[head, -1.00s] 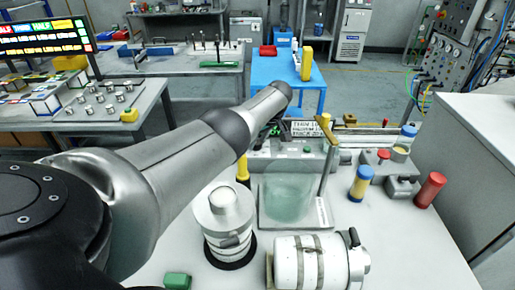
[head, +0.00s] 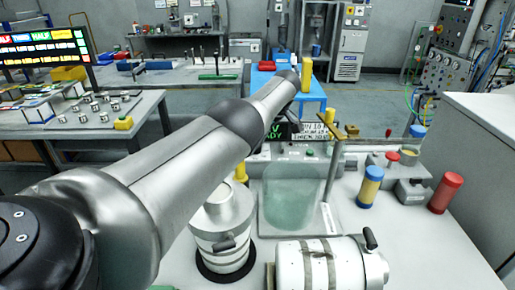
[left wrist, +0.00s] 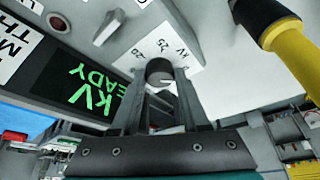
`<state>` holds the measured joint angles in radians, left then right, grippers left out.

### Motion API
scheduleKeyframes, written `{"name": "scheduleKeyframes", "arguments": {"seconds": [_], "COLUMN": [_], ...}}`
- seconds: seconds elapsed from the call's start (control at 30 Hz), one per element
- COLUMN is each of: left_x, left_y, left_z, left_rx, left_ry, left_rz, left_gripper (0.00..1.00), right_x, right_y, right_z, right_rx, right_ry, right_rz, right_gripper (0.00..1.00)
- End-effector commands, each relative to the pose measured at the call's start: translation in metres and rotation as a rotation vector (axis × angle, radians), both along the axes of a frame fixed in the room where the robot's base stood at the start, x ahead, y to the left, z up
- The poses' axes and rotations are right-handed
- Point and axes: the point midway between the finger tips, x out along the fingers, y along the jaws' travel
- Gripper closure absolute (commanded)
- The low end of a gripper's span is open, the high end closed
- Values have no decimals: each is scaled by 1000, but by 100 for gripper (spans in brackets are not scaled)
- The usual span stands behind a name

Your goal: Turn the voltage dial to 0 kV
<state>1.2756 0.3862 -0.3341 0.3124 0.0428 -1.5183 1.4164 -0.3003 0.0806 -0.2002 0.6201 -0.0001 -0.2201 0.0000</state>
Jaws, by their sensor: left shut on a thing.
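The voltage dial (left wrist: 159,70) is a dark round knob on a white scale plate (left wrist: 190,62) marked KV and 20, in the left wrist view. My left gripper (left wrist: 161,88) is shut on the dial, one finger on each side. A black display (left wrist: 80,95) with green letters, reading KV and READY, lies beside the dial; it also shows in the head view (head: 275,135). In the head view my left arm reaches across to the panel, and the dial and fingertips cannot be made out. My right gripper is not in view.
A yellow-and-black post (left wrist: 300,55) stands close to the gripper.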

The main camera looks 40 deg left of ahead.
Motion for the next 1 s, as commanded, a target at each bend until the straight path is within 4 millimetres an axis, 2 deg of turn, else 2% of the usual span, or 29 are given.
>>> {"name": "scheduleKeyframes", "arguments": {"seconds": [0.2, 0.67, 0.7, 0.93, 1.0], "left_x": [-1, 0, 0, 0, 0], "left_y": [1, 1, 1, 1, 0], "left_z": [0, 1, 1, 0, 0], "left_rx": [1, 1, 1, 1, 1], "left_ry": [2, 0, 0, 0, 0], "left_rz": [19, 23, 24, 22, 22], "left_gripper": [100, 100, 54, 28, 26], "right_x": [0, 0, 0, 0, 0], "right_y": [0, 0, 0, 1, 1], "right_z": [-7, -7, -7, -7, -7], "right_rx": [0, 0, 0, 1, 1], "right_ry": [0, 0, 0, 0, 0], "right_rz": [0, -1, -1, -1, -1], "right_gripper": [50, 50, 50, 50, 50]}}
